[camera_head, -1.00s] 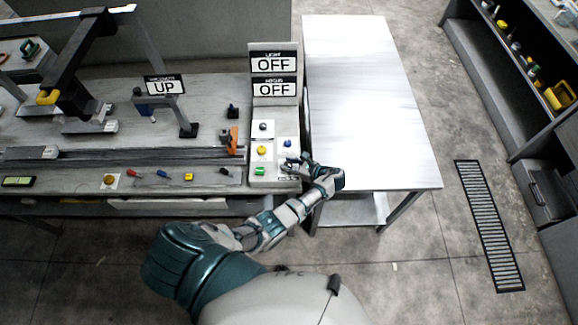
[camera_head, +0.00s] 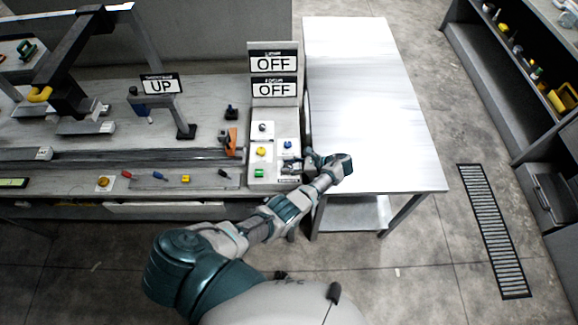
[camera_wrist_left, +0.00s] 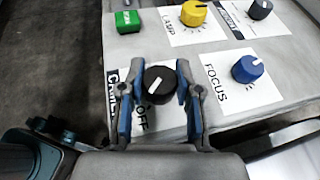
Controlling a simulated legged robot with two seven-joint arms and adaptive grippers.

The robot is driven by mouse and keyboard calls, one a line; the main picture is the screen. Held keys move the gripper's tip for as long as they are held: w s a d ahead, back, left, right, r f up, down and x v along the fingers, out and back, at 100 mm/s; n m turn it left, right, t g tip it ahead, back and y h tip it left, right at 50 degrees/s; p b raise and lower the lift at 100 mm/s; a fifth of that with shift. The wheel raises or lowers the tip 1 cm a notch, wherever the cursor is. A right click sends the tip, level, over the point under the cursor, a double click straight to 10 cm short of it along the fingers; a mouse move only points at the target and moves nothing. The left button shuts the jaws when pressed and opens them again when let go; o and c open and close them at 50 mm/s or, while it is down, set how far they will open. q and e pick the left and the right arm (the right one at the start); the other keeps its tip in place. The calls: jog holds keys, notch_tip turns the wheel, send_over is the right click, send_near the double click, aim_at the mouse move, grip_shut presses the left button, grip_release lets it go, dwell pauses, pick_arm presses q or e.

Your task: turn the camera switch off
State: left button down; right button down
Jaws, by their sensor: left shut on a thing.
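The camera switch (camera_wrist_left: 158,82) is a round black knob with a white mark on a white label; parts of the word "CAMERA" and "OFF" show beside it. The white mark slants across the knob, from lower left to upper right. My left gripper (camera_wrist_left: 158,85) has its blue-padded fingers on both sides of the knob, shut on it. In the head view my left gripper (camera_head: 296,164) is at the right front of the control panel (camera_head: 257,182) and hides the camera switch. My right gripper is not in view.
Near the switch are a blue focus knob (camera_wrist_left: 247,68), a yellow lamp knob (camera_wrist_left: 193,13), a black knob (camera_wrist_left: 260,8) and a green button (camera_wrist_left: 127,21). Two signs reading OFF (camera_head: 274,64) stand behind the panel. A bare metal table (camera_head: 365,110) is on the right.

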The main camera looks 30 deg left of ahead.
aim_at(289, 165)
pick_arm(q)
jog(key=c, duration=0.8)
grip_release()
jog(key=shift+w, duration=0.1)
notch_tip(289, 165, up, 10)
jog(key=shift+f, duration=0.1)
